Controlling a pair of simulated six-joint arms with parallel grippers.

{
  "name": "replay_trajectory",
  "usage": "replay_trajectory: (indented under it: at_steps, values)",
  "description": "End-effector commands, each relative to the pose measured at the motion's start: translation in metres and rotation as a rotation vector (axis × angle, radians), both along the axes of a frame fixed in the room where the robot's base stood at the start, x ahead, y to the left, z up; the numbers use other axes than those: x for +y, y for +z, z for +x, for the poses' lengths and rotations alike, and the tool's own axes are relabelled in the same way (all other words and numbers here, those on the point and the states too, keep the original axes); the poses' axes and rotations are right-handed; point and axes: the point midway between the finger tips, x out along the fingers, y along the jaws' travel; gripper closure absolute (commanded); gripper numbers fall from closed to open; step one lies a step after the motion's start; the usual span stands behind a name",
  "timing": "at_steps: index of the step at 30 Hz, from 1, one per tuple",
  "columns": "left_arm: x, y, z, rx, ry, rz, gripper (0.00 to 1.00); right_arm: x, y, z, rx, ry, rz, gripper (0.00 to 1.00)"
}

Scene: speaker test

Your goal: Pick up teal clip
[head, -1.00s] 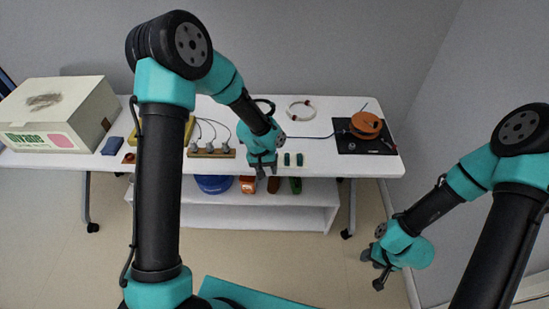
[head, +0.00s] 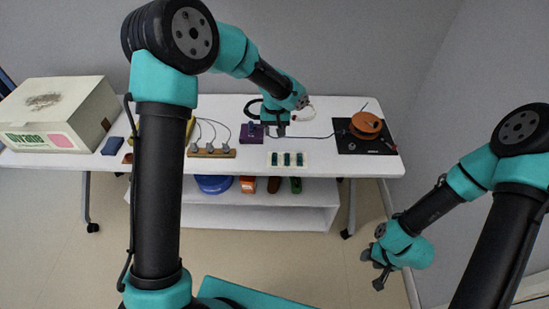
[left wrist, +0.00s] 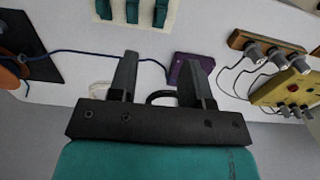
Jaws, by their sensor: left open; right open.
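Three teal clips (head: 287,159) stand in a row on a pale card (head: 307,164) near the table's front edge. The clips (left wrist: 132,11) also show at the top of the left wrist view, cut off by the frame. My left gripper (head: 276,131) is over the table, farther back than the clips and apart from them. In the left wrist view my left gripper (left wrist: 158,62) has its fingers apart with nothing held between them. My right gripper (head: 373,272) is open and empty, low on the right, away from the table.
A purple block (head: 251,134) sits close to my left gripper. A wooden strip (head: 212,151) with grey plugs is to the left. A black board (head: 352,149) bears an orange disc (head: 366,123) at right. A large box (head: 60,112) stands far left. A blue cable crosses the table.

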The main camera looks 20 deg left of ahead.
Motion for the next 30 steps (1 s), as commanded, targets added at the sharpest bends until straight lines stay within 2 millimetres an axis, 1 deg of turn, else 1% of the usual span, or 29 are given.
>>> replay_trajectory:
  at_steps: [1,3,12,16,21,30]
  values:
    - [0.000,-0.010,-0.001,0.004,0.000,0.001,0.55,0.000,0.000,0.000,0.000,0.000,0.000,0.57]
    - [0.000,-0.022,-0.001,0.004,-0.001,0.001,0.55,0.000,0.000,0.000,0.000,0.000,0.000,0.57]
    - [0.001,-0.073,-0.001,0.004,0.000,0.000,0.55,0.000,0.000,0.000,0.000,0.000,0.000,0.57]
    - [0.001,-0.092,0.000,0.003,0.000,0.000,0.55,0.000,0.000,0.000,0.000,0.000,0.000,0.57]
    - [0.001,-0.100,0.000,0.001,0.000,0.000,0.55,0.000,0.000,0.000,0.000,0.000,0.000,0.57]
    - [0.001,-0.101,0.000,0.001,0.000,0.000,0.55,0.000,0.000,0.000,0.000,0.000,0.000,0.57]
